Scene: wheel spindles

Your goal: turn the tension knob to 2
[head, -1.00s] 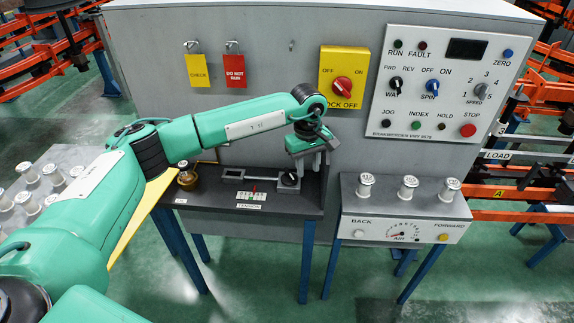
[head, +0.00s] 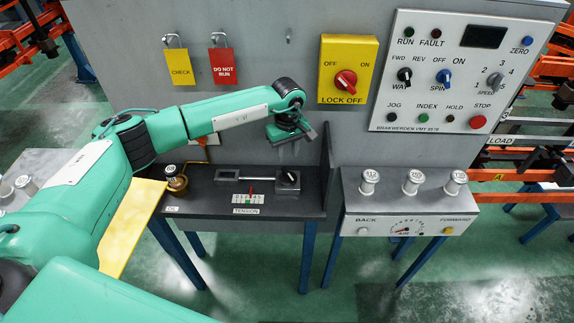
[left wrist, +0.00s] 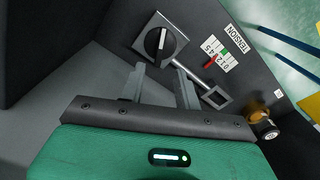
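The tension knob (head: 288,177) is black with a white line across its top. It sits on a grey square block at the right end of a slotted bar on the dark shelf. The white TENSION scale (head: 247,199), with a red pointer and a green mark, lies in front of the bar; its exact reading is too small to tell. My left gripper (head: 292,148) is above the knob, apart from it. In the left wrist view its two fingers (left wrist: 162,82) are spread and empty, with the knob (left wrist: 158,43) beyond their tips. My right gripper is not in view.
A dark upright panel (head: 327,165) borders the shelf on the right, close to my left gripper. A brass-coloured part (head: 175,178) stands at the shelf's left end. A yellow lock-off switch (head: 347,70) and control panel (head: 460,70) are on the grey wall behind.

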